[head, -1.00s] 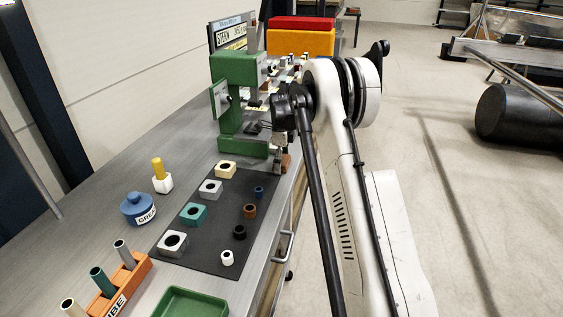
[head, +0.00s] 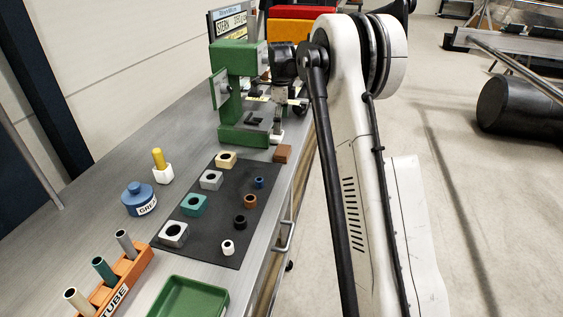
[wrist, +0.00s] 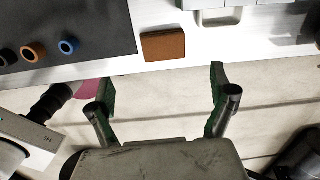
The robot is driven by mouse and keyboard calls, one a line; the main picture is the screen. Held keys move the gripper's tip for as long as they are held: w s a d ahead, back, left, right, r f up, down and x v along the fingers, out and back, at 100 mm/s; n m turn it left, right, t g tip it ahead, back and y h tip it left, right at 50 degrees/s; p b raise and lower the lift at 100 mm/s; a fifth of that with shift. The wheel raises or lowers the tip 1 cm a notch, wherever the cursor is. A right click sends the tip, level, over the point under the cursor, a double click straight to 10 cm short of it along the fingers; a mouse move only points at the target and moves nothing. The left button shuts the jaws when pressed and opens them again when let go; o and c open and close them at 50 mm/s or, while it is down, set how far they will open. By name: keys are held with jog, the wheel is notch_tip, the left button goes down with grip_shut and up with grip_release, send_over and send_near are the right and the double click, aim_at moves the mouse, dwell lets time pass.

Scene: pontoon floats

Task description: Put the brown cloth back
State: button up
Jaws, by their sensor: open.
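The brown cloth (head: 283,154) looks like a small, thick folded pad. It lies flat on the steel bench near its front edge, just beyond the far right corner of the black mat. It also shows in the wrist view (wrist: 163,46), above the gap between my fingers and apart from them. My gripper (wrist: 161,78) is open, its two fingers spread wide with nothing between them. In the wrist view the fingers reach over the floor side of the bench edge. In the head view my gripper is small beside the green press, and its fingers are hard to make out.
The black mat (head: 217,241) holds several square blocks and small round bushings. The green press (head: 243,137) stands beyond the cloth. An orange tube rack (head: 133,270), a green tray (head: 188,299) and a blue GRE-labelled pot (head: 138,199) are nearer.

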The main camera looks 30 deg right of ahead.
jog(key=s+a+r+n+t, duration=0.2)
jog(key=s+a+r+n, duration=0.45)
jog(key=s, duration=0.35)
jog(key=s+a+r+n+t, duration=0.1)
jog(key=s+a+r+n, duration=0.5)
jog(key=s+a+r, duration=0.25)
jog(key=s+a+f+n+t, duration=0.1)
jog(key=s+n, duration=0.3)
jog(key=s, duration=0.4)
jog(key=s+a+f+n+t, duration=0.1)
jog(key=s+a+f+n, duration=0.3)
jog(key=s, duration=0.5)
jog(key=s+a+f+n+t, duration=0.2)
jog(key=s+n, duration=0.3)
jog(key=s, duration=0.3)
jog(key=shift+s+a+f, duration=0.25)
jog(key=shift+a+f, duration=0.15)
jog(key=shift+f, duration=0.2)
